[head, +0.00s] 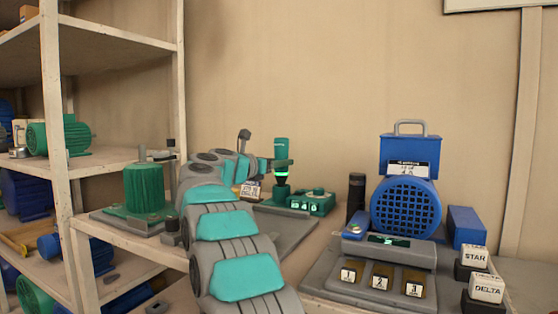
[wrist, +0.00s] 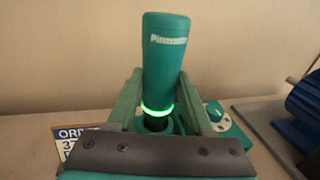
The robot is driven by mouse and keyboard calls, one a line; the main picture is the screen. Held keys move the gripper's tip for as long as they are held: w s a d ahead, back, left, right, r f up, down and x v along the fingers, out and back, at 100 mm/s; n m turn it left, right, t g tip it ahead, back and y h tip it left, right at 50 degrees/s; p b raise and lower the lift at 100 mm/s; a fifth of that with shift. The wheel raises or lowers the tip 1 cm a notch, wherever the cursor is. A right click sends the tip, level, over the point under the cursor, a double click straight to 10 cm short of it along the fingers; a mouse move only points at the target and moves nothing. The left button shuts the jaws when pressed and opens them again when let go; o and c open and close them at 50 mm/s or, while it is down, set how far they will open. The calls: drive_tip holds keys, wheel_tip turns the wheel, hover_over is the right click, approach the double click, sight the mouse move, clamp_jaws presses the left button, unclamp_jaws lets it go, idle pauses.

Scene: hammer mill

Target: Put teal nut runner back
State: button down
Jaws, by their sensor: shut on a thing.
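The teal nut runner (head: 281,149) stands upright at the back of the bench in the head view, with a glowing green ring near its lower end. It fills the middle of the wrist view (wrist: 164,55), tilted very slightly. My gripper (head: 283,165) is shut on it, with a finger on each side of its body (wrist: 160,100). Below it is a teal holder (head: 281,190) on a grey base plate; my gripper hides part of its lower end in the wrist view. I cannot tell whether it is fully seated there.
A teal box with numbered dials (head: 311,202) stands close on the right. A green motor (head: 147,187) stands further left. A blue machine (head: 405,205) and STAR and DELTA blocks (head: 486,289) stand right.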

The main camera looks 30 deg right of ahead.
idle(0.3)
drive_tip(key=shift+c, duration=1.4)
unclamp_jaws()
drive_tip(key=shift+f, duration=0.1)
drive_tip(key=b+v, duration=0.2)
drive_tip(key=v, duration=1)
